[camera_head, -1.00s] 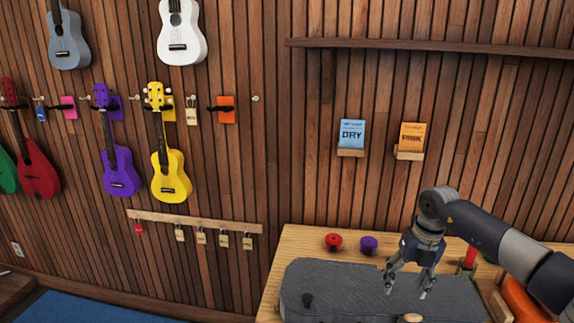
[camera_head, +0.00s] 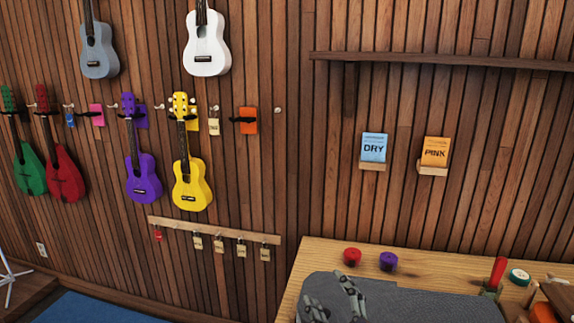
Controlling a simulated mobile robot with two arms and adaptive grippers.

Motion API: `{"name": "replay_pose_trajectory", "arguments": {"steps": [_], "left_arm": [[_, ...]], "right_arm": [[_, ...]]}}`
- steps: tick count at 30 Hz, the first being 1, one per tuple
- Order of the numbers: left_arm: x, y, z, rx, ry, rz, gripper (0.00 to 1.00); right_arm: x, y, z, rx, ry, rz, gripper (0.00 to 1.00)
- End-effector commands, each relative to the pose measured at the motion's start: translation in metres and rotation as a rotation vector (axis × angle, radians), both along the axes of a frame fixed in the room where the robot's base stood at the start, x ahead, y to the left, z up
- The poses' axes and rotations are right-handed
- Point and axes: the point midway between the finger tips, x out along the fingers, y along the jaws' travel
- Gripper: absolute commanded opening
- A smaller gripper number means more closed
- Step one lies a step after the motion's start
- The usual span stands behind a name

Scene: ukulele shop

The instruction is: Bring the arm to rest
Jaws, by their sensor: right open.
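My right gripper (camera_head: 335,302) shows only in part at the bottom edge of the head view, in front of the dark grey mat (camera_head: 410,302) on the wooden workbench (camera_head: 325,256). It is open, and I see nothing held in it. The rest of the right arm is out of the picture. My left gripper is not in view.
A red round item (camera_head: 352,257) and a purple one (camera_head: 388,261) stand behind the mat. A red-handled tool (camera_head: 497,272) and a round tin (camera_head: 519,277) are at the right. Ukuleles, including a yellow one (camera_head: 190,182), hang on the wall.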

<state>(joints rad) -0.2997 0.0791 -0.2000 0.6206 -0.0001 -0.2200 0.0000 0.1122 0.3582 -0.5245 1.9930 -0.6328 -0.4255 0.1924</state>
Motion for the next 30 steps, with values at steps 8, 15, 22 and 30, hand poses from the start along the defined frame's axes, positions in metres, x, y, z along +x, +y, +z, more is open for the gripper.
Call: {"name": "replay_pose_trajectory", "arguments": {"steps": [8,15,22,30], "left_arm": [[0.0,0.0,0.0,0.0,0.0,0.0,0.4],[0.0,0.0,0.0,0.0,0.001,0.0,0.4],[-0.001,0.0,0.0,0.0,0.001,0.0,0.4],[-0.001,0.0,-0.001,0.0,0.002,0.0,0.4]], "right_arm": [[-0.11,-0.092,-0.136,0.261,0.662,-0.388,0.62],[-0.216,-0.112,-0.195,0.327,1.056,-0.515,0.62],[-0.297,-0.114,-0.214,0.349,1.319,-0.565,0.62],[-0.307,-0.112,-0.266,0.34,1.405,-0.576,0.62]]}}
